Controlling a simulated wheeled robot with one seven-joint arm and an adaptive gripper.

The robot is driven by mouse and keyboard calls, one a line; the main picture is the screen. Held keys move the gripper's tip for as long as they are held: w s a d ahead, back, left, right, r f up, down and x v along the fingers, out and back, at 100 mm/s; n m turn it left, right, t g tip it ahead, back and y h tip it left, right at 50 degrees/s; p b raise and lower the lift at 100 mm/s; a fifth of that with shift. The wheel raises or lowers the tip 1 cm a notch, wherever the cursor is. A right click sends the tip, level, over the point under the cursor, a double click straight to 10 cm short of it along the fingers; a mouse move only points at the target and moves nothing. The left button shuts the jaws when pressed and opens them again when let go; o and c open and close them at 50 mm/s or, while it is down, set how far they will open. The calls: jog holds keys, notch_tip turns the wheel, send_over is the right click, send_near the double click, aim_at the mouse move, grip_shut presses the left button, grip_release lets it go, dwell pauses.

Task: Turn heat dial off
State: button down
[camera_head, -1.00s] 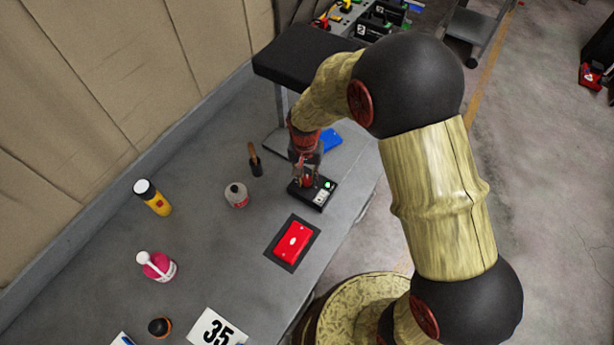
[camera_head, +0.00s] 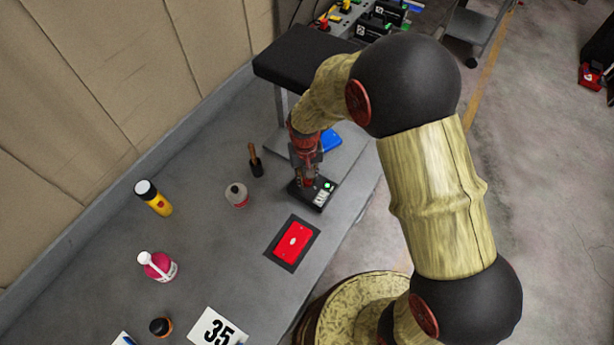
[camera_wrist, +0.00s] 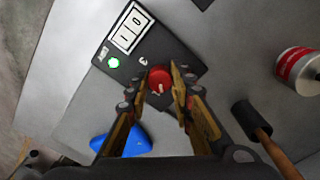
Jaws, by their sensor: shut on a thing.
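The heat dial is a small red round knob (camera_wrist: 160,80) with a white mark pointing toward the picture bottom in the wrist view. It sits on a black control box (camera_wrist: 176,46), also seen in the head view (camera_head: 322,196). The box has a white I/O rocker switch (camera_wrist: 130,28) and a lit green light (camera_wrist: 113,62). My gripper (camera_wrist: 161,85) points down at the box with one finger on each side of the dial, shut on it. In the head view my gripper (camera_head: 307,180) largely hides the dial.
A can (camera_head: 237,195) and a black-headed tool with a wooden handle (camera_head: 255,160) stand left of the box. A red item (camera_head: 293,240) on a dark mat lies in front. A blue item (camera_head: 331,141) and a raised black platform (camera_head: 300,56) are behind.

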aim_at(306, 181)
jog(key=n, duration=0.3)
jog(key=shift+n, duration=0.4)
jog(key=shift+n+p, duration=0.55)
jog(key=shift+n, duration=1.25)
jog(key=c, duration=1.5)
grip_release()
jog(key=shift+c, duration=0.2)
notch_tip(306, 181, up, 12)
